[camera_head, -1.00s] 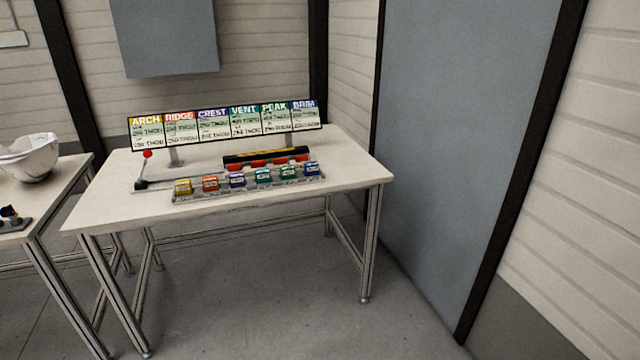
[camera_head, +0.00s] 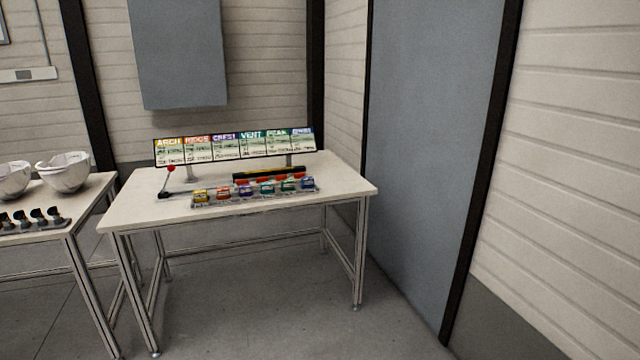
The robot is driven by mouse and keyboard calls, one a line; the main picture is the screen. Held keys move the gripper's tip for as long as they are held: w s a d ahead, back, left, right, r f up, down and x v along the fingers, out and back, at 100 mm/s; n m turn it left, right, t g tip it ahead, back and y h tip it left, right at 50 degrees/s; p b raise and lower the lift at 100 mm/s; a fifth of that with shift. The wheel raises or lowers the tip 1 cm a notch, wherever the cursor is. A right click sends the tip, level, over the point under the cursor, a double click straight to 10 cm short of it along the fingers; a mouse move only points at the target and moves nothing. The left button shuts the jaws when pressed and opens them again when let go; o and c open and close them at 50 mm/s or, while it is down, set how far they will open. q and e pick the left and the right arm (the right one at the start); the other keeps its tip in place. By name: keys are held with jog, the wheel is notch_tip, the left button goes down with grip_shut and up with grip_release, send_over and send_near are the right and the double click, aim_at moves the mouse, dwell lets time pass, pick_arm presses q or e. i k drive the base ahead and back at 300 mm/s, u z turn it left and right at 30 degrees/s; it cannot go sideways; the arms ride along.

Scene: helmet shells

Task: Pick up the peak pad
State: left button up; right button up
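Several small coloured pads sit in a row in a clear tray (camera_head: 256,200) at the front of the white table. The fifth pad from the left is green (camera_head: 288,185), like the colour of the PEAK heading on the sign board (camera_head: 234,147) behind. I take it as the peak pad, though its own lettering is too small to read. A teal pad (camera_head: 266,188) is on its left and a blue pad (camera_head: 307,183) on its right. Neither of my grippers is in view.
A red-knobbed lever (camera_head: 171,169) stands left of the tray. A black and yellow bar (camera_head: 268,173) lies behind the pads. Another table at left bears white helmet shells (camera_head: 64,172) and a rack of dark parts (camera_head: 35,222). Floor before the table is clear.

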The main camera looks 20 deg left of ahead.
aim_at(287, 185)
jog(key=z, duration=0.25)
jog(key=i, duration=2.3)
jog(key=u, duration=1.3)
jog(key=i, duration=1.05)
jog(key=u, duration=1.4)
jog(key=i, duration=0.2)
